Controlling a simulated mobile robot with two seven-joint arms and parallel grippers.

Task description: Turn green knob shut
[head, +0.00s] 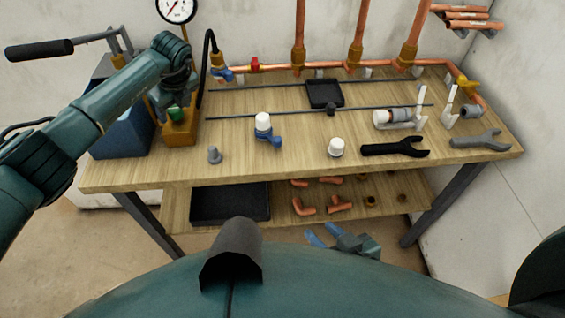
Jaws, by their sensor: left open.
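The green knob (175,113) sits on top of a brass-coloured block (181,134) beside a blue tank (122,134) at the left end of the bench. My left gripper (180,99) is open just above the knob, pointing down. My own wrist covers most of its fingers, so I cannot tell whether they touch the knob or stand around it. My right gripper (322,236) is low in front of the bench, its two blue fingers apart and empty.
A pressure gauge (177,9), a black pump handle (39,49) and a black hose (205,63) surround the block. A grey plug (214,155) and a blue valve with white cap (264,125) stand to the right. Copper pipes (330,66) run along the back.

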